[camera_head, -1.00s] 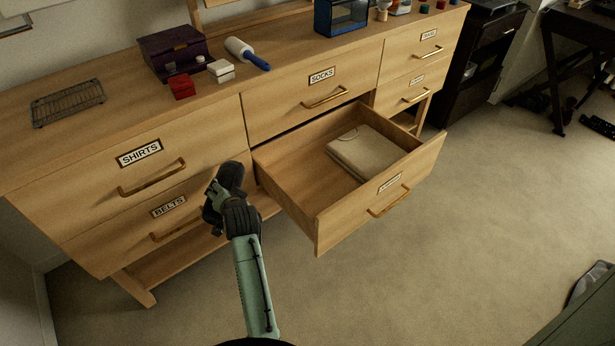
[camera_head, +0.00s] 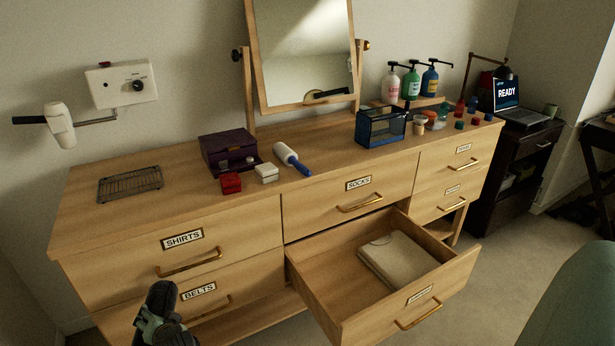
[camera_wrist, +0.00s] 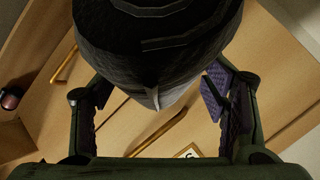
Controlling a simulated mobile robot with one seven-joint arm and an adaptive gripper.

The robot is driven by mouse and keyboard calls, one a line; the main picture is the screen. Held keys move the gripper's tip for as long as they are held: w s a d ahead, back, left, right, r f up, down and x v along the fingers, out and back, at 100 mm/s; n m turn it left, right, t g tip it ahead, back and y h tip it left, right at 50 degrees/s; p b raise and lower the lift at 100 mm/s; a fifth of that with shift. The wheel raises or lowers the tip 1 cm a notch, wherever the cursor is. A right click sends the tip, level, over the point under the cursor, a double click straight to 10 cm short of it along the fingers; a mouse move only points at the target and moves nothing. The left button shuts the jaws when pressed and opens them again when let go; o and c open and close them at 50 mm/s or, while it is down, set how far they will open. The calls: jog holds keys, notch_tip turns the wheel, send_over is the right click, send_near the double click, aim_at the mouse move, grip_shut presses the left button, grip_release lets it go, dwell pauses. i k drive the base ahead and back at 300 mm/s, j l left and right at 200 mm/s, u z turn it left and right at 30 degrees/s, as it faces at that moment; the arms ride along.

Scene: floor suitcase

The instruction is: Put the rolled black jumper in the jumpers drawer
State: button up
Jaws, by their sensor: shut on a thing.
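The rolled black jumper (camera_wrist: 155,50) fills the top middle of the wrist view, between the two fingers of my gripper (camera_wrist: 155,108). In the head view my gripper (camera_head: 163,322) is at the bottom left, in front of the belts drawer, with the dark jumper (camera_head: 160,296) at its tip. It is to the left of the open drawer (camera_head: 385,318) and apart from it. That drawer is pulled out below the socks drawer, and its front label is too small to read. A folded beige garment (camera_head: 397,260) lies inside on the right, with bare floor to its left.
Shut drawers labelled SHIRTS (camera_head: 190,255), BELTS (camera_head: 215,300) and SOCKS (camera_head: 345,200) surround the open one. The dresser top holds a wire rack (camera_head: 130,184), a purple box (camera_head: 228,150), a lint roller (camera_head: 290,158) and a blue glass case (camera_head: 381,126).

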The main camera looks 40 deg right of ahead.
aim_at(347, 305)
jog(key=l+u, duration=0.2)
jog(key=l, duration=0.35)
jog(key=l+u, duration=0.2)
jog(key=l, duration=0.35)
jog(key=k+l+u, duration=0.2)
jog(key=l, duration=0.35)
jog(key=l+u, duration=0.25)
jog(key=l, duration=0.3)
jog(key=k+l+u, duration=0.15)
jog(key=l, duration=0.5)
jog(key=k+l+u, duration=0.1)
jog(key=k+l, duration=0.25)
jog(key=l, duration=0.25)
jog(key=k+l+u, duration=0.15)
jog(key=l, duration=0.4)
jog(key=k+l+u, duration=0.1)
jog(key=k+l, duration=0.35)
jog(key=k+l+u, duration=0.15)
jog(key=k+l, duration=0.15)
jog(key=l, duration=0.35)
jog(key=k+l+u, duration=0.15)
jog(key=k+l, duration=0.2)
jog(key=l, duration=0.15)
